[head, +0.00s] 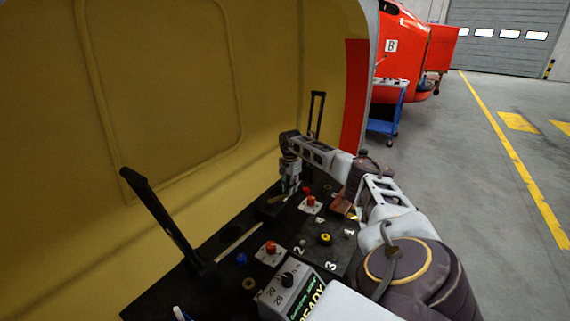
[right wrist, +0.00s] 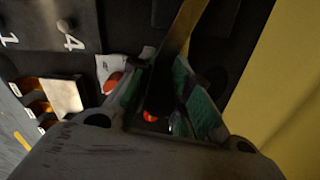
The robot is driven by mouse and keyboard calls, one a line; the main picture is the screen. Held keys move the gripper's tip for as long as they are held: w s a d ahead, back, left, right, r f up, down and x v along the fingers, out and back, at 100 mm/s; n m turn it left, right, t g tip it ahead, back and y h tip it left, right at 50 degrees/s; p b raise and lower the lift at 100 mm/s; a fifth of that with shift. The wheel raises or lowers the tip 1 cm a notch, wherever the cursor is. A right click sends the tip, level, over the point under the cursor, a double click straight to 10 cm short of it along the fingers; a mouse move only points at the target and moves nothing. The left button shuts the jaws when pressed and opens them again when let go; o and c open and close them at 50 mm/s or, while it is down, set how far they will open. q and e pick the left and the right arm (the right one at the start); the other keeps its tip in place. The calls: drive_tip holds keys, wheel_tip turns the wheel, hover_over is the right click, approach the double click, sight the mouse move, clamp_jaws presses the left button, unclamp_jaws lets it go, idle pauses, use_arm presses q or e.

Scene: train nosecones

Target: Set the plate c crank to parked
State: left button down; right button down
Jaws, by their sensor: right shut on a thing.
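My right gripper (head: 289,190) reaches down to the far part of the dark panel (head: 225,290), close to the yellow wall. In the right wrist view its green-padded fingers (right wrist: 165,100) are closed around a dark part. A brass-coloured bar (right wrist: 183,28), which looks like the crank arm, runs from between the fingers to the top of the picture. The bar's tan end (head: 278,199) shows beside the fingertips in the head view. The crank's pivot and any position marks are hidden or too small to read. My left gripper is out of view.
Red buttons on white plates (head: 269,249) (head: 311,203) stand near the gripper. Two black levers (head: 160,215) (head: 316,115) rise from the panel. A grey readout box (head: 286,290) sits in front. A blue cart (head: 385,115) stands beyond on open floor.

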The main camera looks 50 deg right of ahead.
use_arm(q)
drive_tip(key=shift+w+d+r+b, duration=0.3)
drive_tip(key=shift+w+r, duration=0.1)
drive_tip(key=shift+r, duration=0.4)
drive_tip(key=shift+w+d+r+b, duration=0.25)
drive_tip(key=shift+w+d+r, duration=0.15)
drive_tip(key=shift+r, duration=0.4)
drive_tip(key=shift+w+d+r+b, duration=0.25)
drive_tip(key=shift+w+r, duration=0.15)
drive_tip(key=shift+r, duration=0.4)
use_arm(e)
drive_tip(key=shift+w+d+r+n, duration=0.1)
drive_tip(key=shift+w+d+n, duration=0.1)
drive_tip(key=shift+w+n, duration=0.6)
drive_tip(key=shift+w+d+r+n, duration=0.1)
drive_tip(key=shift+w+d+n, duration=0.1)
drive_tip(key=shift+w+n, duration=0.55)
drive_tip(key=shift+w+m, duration=0.2)
drive_tip(key=shift+m, duration=0.05)
drive_tip(key=c, duration=1.6)
unclamp_jaws()
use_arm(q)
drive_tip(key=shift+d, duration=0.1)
use_arm(e)
drive_tip(key=o, duration=0.3)
drive_tip(key=shift+f, duration=0.15)
drive_tip(key=shift+a, duration=0.1)
drive_tip(key=shift+r, duration=6)
